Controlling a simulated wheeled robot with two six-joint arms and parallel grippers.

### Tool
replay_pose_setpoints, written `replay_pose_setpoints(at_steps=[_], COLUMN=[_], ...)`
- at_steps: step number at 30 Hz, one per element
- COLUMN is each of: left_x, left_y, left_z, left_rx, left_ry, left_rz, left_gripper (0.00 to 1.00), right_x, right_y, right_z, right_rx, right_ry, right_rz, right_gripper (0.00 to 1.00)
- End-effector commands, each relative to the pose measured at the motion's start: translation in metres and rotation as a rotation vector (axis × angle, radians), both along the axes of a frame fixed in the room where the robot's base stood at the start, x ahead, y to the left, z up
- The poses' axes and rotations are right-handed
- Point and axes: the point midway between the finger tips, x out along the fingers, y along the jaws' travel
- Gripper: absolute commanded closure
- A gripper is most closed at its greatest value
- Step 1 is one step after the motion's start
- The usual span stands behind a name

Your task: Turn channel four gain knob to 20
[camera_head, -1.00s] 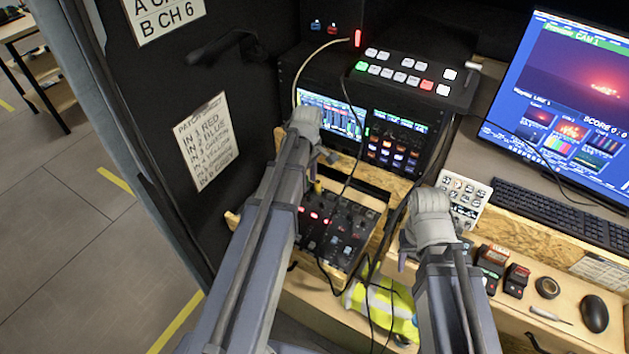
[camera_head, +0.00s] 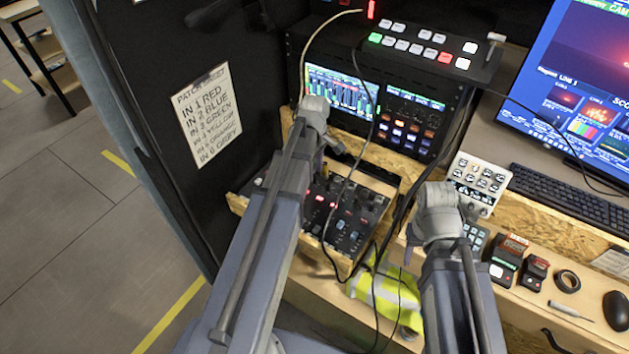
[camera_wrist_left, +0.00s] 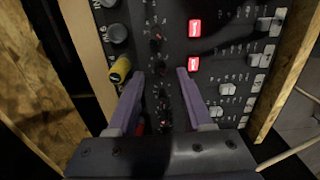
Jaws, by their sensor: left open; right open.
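The black audio mixer (camera_head: 350,222) sits in a wooden tray below the rack, partly hidden by my left arm. In the left wrist view the mixer (camera_wrist_left: 212,75) shows a column of small knobs (camera_wrist_left: 158,65), red lit buttons and grey faders. I cannot tell which knob is channel four gain, nor its setting. My left gripper (camera_wrist_left: 160,82) is open over the mixer, its purple fingers either side of the small knob column, with nothing held. My right gripper (camera_head: 470,212) is over the desk front, left of the keyboard; its fingers are mostly hidden.
A yellow plug (camera_wrist_left: 120,70) stands in the mixer close to the left finger. Black cables (camera_head: 345,190) hang across the mixer. A hi-vis vest (camera_head: 385,295) lies below it. A white button panel (camera_head: 478,180) and keyboard (camera_head: 565,200) are at right.

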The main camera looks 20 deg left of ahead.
Motion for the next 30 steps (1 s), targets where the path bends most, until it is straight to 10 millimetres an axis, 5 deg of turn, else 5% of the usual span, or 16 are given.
replay_pose_setpoints(at_steps=[4,14,27,30], left_x=[0.0000,0.0000,0.0000,-0.0001], left_y=[0.0000,0.0000,0.0000,0.0000], left_z=[-0.0181,-0.0185,-0.0186,-0.0186], left_rx=[0.000,0.000,0.000,0.000], left_ry=[0.000,0.000,0.000,0.000], left_rz=[0.000,0.000,0.000,0.000], left_gripper=[0.49,0.49,0.98,1.00], right_x=[0.0000,0.0000,0.0000,0.0000], right_y=[0.0000,0.0000,0.0000,0.0000], right_z=[-0.0180,-0.0185,-0.0185,-0.0186], right_rx=[0.000,0.000,0.000,0.000], right_ry=[0.000,0.000,0.000,0.000], right_rz=[0.000,0.000,0.000,0.000], right_gripper=[0.50,0.50,0.50,0.50])
